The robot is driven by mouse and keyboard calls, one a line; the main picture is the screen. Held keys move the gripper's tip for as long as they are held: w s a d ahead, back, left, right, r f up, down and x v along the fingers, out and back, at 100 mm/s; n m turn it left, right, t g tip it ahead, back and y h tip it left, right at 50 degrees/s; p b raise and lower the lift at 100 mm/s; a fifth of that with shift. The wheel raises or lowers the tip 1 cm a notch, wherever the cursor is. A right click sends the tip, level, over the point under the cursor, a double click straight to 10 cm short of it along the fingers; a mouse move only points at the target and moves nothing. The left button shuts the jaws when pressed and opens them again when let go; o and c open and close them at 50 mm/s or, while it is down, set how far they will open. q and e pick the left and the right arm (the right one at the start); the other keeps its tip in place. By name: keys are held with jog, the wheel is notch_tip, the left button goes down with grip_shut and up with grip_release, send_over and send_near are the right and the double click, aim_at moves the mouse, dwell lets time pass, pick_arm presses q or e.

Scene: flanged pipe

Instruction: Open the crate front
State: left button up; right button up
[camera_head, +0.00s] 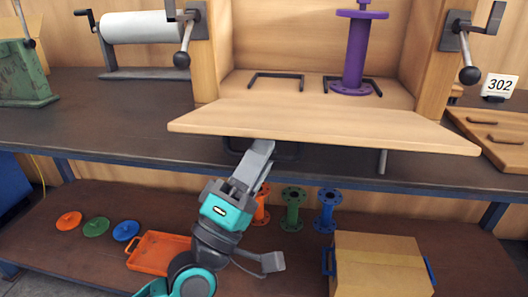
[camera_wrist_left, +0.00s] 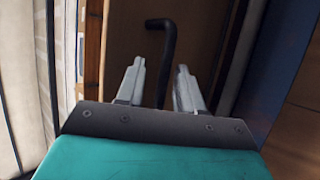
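The wooden crate (camera_head: 205,65) stands on the workbench. Its front panel (camera_head: 325,122) is swung down and outward, lying nearly flat over the bench's front edge. A purple flanged pipe (camera_head: 354,50) stands upright inside. Latch levers with black knobs, left (camera_head: 182,59) and right (camera_head: 470,74), hang on the crate's side posts. My left gripper (camera_head: 262,148) is under the panel's front edge, its tips partly hidden. In the left wrist view its fingers (camera_wrist_left: 160,85) are apart, with the black bar handle (camera_wrist_left: 168,45) between them; contact cannot be told. My right gripper is not in view.
The lower shelf holds orange, green and blue flanged pipes (camera_head: 292,210), coloured discs (camera_head: 96,227), an orange tray (camera_head: 155,250) and a cardboard box (camera_head: 380,265). A white roll (camera_head: 147,27) and a green block (camera_head: 25,75) stand left on the bench (camera_head: 110,120).

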pick_arm(q)
jog(key=v, duration=1.2)
jog(key=shift+b, duration=0.3)
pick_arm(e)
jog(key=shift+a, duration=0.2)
pick_arm(q)
jog(key=shift+c, duration=0.4)
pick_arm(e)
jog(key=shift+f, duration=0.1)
